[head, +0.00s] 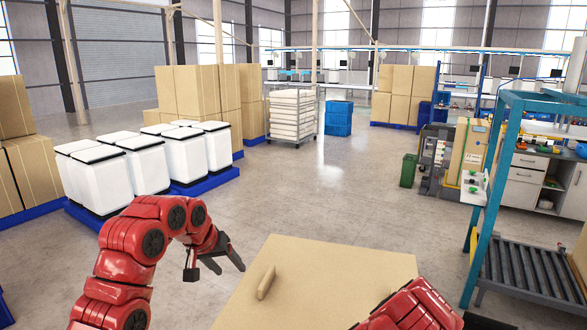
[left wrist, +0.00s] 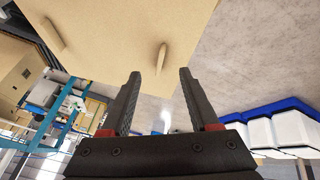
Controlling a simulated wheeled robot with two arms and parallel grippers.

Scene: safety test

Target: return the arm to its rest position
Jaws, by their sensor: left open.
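My left arm, red with black joints, comes in from the left in the head view and bends over toward the tan surface. My left gripper (head: 222,262) is open and empty beside the left edge of the tan tabletop-like surface (head: 340,265). In the left wrist view the two black fingers (left wrist: 157,76) stand apart with nothing between them. A tan elongated piece (head: 266,282) lies on the surface near its left edge. My right arm shows only as red links at the bottom right; its gripper is out of view.
A teal-framed roller conveyor (head: 520,265) is at the right, with a green bin (head: 408,170) farther back. Open grey floor (head: 320,200) lies beyond the tan surface.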

